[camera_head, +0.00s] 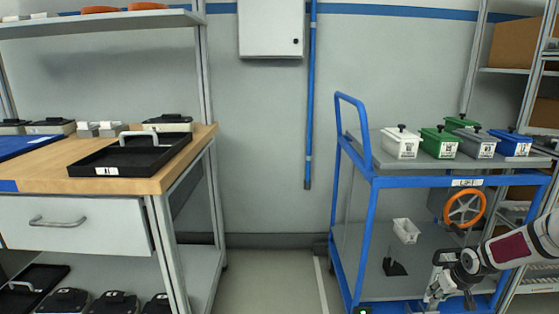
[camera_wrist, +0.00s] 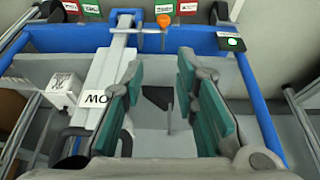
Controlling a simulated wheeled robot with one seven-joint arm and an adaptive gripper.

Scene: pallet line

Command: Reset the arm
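My gripper (camera_head: 434,298) is low at the right in the head view, in front of the blue cart (camera_head: 368,235). In the wrist view its two teal-padded fingers (camera_wrist: 168,85) stand apart with nothing held between them. Beyond the gap a black piece with an upright post (camera_wrist: 158,97) shows; it also shows on the cart's lower deck in the head view (camera_head: 394,267). My forearm comes in from the right edge and is bent low beside the cart.
The cart's top carries white, green, grey and blue lidded bins (camera_head: 402,142). A workbench (camera_head: 60,180) with a black tray (camera_head: 105,163) stands left. Open floor lies between.

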